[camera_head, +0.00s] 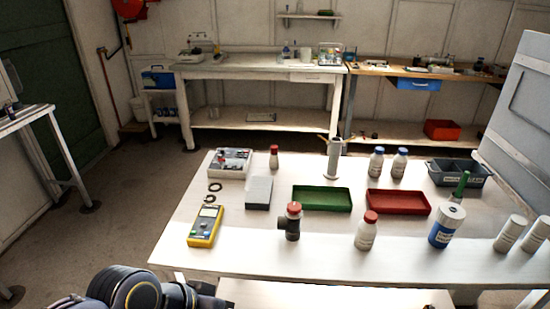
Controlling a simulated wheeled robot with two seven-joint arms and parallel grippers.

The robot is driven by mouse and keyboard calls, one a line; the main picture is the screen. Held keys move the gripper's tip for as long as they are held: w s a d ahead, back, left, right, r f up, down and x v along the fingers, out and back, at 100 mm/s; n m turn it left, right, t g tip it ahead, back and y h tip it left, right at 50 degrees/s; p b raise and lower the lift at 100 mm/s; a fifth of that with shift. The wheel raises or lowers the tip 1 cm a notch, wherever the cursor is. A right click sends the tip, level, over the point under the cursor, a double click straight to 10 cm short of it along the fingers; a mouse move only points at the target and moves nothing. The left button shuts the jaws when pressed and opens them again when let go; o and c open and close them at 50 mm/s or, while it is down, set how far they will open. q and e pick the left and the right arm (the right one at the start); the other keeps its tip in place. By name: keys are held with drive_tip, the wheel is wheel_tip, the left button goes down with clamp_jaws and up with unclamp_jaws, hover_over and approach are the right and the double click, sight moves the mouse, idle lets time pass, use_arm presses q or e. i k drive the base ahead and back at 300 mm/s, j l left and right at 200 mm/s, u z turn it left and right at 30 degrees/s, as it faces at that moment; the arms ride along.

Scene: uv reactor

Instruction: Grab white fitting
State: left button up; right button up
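I cannot tell for sure which thing is the white fitting. Two plain white cylinders stand at the right end of the white table, one (510,234) left of the other (537,234). A pale upright tube on a small base (334,160) stands at the back middle of the table. A dark fitting with a side port and a red cap (292,224) stands near the front middle. My own dark arm links show at the bottom left, low in front of the table. Neither gripper shows, and nothing is seen held.
A grey panel (518,110) rises at the right.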

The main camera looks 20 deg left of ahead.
sight(274, 160)
drive_tip(key=u, duration=0.25)
drive_tip(key=j+u, duration=0.7)
drive_tip(key=u, duration=0.25)
drive_tip(key=j+u, duration=0.3)
drive_tip(key=u, duration=0.15)
drive_tip(key=i+j+u, duration=0.4)
drive_tip(key=j, duration=0.3)
drive_tip(key=i+j+u, duration=0.4)
drive_tip(key=i+j, duration=0.15)
drive_tip(key=i+z, duration=0.4)
drive_tip(key=i+j+z, duration=0.4)
drive_tip(key=i, duration=0.2)
drive_tip(key=i+l+z, duration=0.2)
drive_tip(key=i+z, duration=0.15)
drive_tip(key=i, duration=0.15)
drive_tip(key=i+l+z, duration=0.1)
drive_tip(key=i+z, duration=0.25)
drive_tip(key=i, duration=0.15)
drive_tip(key=i+j+z, duration=0.1)
drive_tip(key=i+z, duration=0.25)
drive_tip(key=i, duration=0.15)
drive_tip(key=i+z, duration=0.3)
drive_tip(key=i, duration=0.25)
drive_tip(key=i+j+z, duration=0.1)
drive_tip(key=i+z, duration=0.25)
drive_tip(key=i, duration=0.25)
drive_tip(key=i+j+z, duration=0.3)
drive_tip(key=i, duration=0.25)
